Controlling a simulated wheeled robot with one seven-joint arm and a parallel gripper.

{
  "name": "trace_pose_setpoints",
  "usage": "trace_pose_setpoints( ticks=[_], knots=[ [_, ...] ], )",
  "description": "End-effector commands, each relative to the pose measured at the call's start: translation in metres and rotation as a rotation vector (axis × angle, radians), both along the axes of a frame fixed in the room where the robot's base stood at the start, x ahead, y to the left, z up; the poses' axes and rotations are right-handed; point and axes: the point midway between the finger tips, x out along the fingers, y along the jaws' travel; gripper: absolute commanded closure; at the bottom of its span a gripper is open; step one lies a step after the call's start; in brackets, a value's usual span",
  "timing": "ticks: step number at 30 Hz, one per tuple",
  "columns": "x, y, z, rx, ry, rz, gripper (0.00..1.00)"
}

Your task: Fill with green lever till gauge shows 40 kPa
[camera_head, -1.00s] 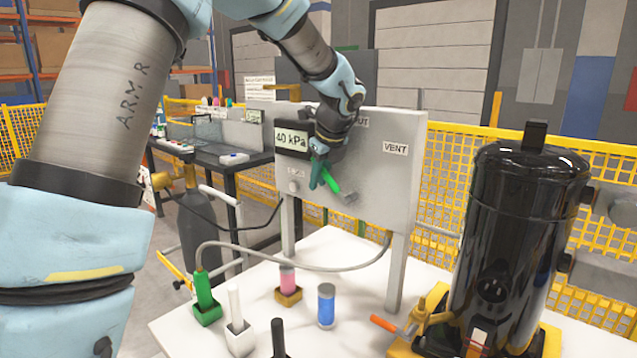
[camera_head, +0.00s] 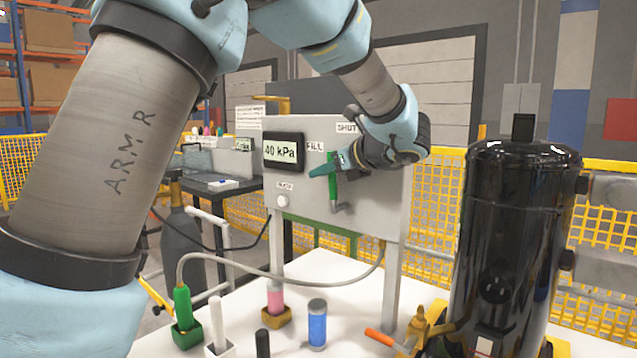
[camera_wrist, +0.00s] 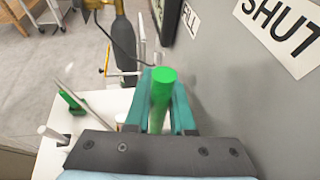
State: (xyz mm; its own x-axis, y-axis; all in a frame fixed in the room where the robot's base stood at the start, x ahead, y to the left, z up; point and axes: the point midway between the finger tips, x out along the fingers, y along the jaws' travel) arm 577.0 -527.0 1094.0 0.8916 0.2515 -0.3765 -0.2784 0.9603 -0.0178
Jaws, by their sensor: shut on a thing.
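The gauge (camera_head: 284,151) on the grey panel reads 40 kPa. The green lever (camera_head: 334,190) stands about upright on the panel, below and between the FILL label (camera_head: 315,147) and the SHUT label (camera_head: 347,128). My gripper (camera_head: 326,170) is shut on the green lever, with its teal fingers across the handle. In the wrist view, the lever (camera_wrist: 162,90) sits between the two fingers (camera_wrist: 160,118), its round green end toward the camera. The lever's base is hidden in the wrist view.
A white table (camera_head: 345,345) below the panel holds a blue cylinder (camera_head: 317,325), a pink one (camera_head: 275,297) and a green-handled hose end (camera_head: 183,307) in a holder. A black compressor (camera_head: 515,240) stands at the right. A round knob (camera_head: 283,201) is below the gauge.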

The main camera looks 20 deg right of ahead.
Motion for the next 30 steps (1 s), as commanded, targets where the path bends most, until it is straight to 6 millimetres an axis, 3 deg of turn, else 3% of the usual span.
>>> trace_pose_setpoints(
  ticks=[21,22,24,30],
  knots=[
    [-0.0058,-0.0029,0.0020,0.040,-0.074,0.001,1.00],
    [-0.0058,-0.0029,0.0020,0.040,-0.074,0.001,0.77],
    [-0.0058,-0.0029,0.0019,0.040,-0.073,0.001,0.69],
    [-0.0058,-0.0029,0.0020,0.040,-0.073,0.001,0.65]
  ],
)
